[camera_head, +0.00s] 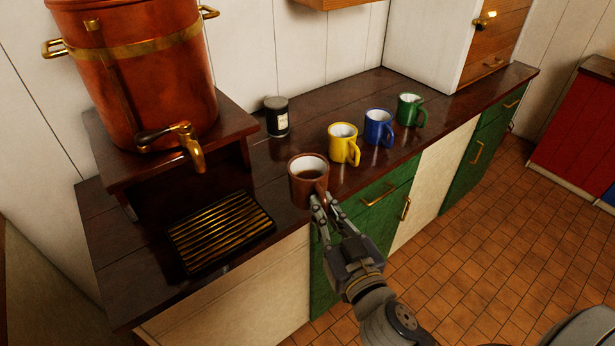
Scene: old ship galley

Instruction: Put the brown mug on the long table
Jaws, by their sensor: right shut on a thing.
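I cannot tell whether the mug's base touches the counter. My left gripper is not in view. No long table can be made out for certain.
On the counter (340,93) stand a yellow mug (343,146), a blue mug (378,128), a green mug (408,110) and a dark jar (277,118). A copper urn (150,85) with a tap stands left above a drip tray (221,232). Tiled floor (470,260) lies clear at right.

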